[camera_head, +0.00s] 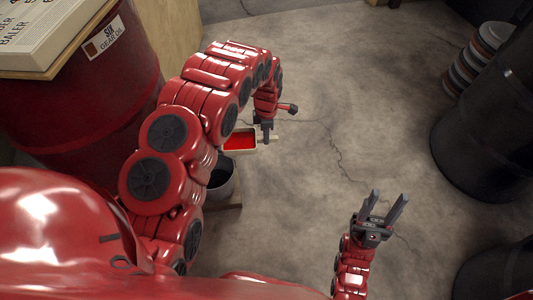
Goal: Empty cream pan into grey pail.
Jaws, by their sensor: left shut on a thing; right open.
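The cream pan (225,149) has a pale rim and holds something red inside. My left gripper (266,135) is shut on the pan at its right end, where a short pale handle shows. The grey pail (221,186) stands below and slightly left of the pan in the picture, partly hidden by my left arm; its inside looks dark. The pan appears roughly level, near the pail's far rim; I cannot tell its exact height above it. My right gripper (385,208) is open and empty over the floor at the lower right.
A large red drum (75,105) with a label stands at the left, with a printed board (50,45) on top. Dark drums (485,130) and a stack of discs (470,62) stand at the right. The middle concrete floor is clear.

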